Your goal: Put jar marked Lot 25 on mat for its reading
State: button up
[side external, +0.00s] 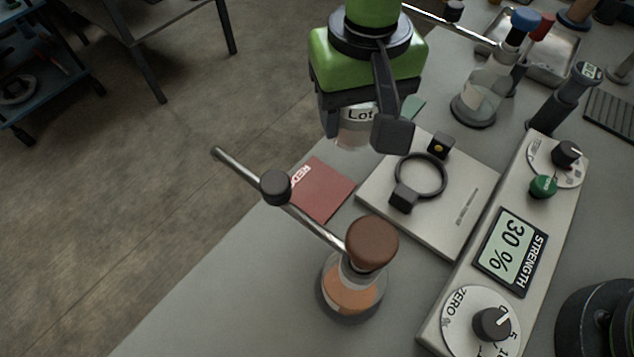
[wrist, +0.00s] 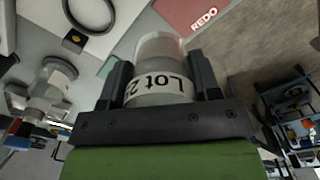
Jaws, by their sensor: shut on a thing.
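My gripper (side external: 360,128) is shut on a clear jar (side external: 350,134) with a white label, held above the bench. In the wrist view the jar (wrist: 158,52) sits between the two dark fingers, and its label reads "Lot 2" with the last digit partly hidden by a finger. A red mat (side external: 322,190) marked REDO lies at the bench edge, below and to the left of the ring plate. A green mat (side external: 413,107) lies partly hidden behind my gripper; a corner of it shows in the wrist view (wrist: 107,67).
A pale plate (side external: 448,226) bears a black ring (side external: 420,176) with two small blocks. A console (side external: 545,205) shows STRENGTH 30 % and has knobs. A brown-stoppered flask (side external: 352,292) on a rod stands in front; a blue-stoppered flask (side external: 488,88) stands behind. A metal tray (side external: 553,62) lies farther back.

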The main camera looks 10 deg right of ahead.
jog(key=s+a+n, duration=0.1)
jog(key=a+n, duration=0.2)
jog(key=a, duration=0.1)
jog(key=f, duration=1)
jog(key=shift+s+a+f, duration=0.1)
jog(key=shift+s+a, duration=0.1)
jog(key=shift+a, duration=0.1)
jog(key=o, duration=0.9)
jog(key=shift+f, duration=0.15)
jog(key=shift+o, duration=0.2)
notch_tip(320, 180, up, 12)
jog(key=shift+r, duration=0.2)
